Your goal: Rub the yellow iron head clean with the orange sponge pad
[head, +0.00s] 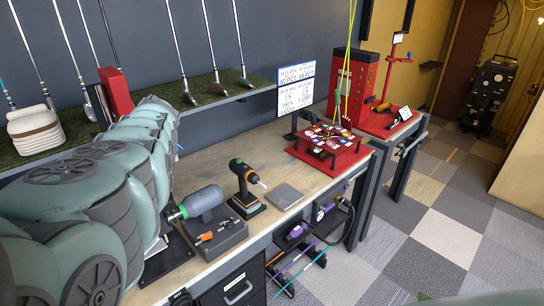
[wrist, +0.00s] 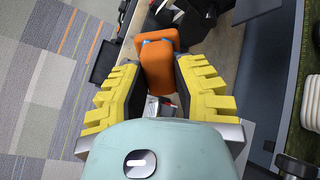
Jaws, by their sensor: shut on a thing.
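In the wrist view, my gripper (wrist: 157,78) has its yellow ridged fingers on both sides of the orange sponge pad (wrist: 158,58). It is shut on the pad, which sticks out past the fingertips with a wider block at its far end. In the head view, my large grey-green arm fills the left side and hides the gripper and pad. Several clubs stand with their heads on the shelf, one at the left (head: 90,108). I cannot make out a yellow iron head in either view.
The wooden bench (head: 285,165) holds a black and orange drill (head: 245,190), a grey cylindrical tool (head: 202,202), a flat grey plate (head: 285,196) and a red stand (head: 330,152). Floor at right is open.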

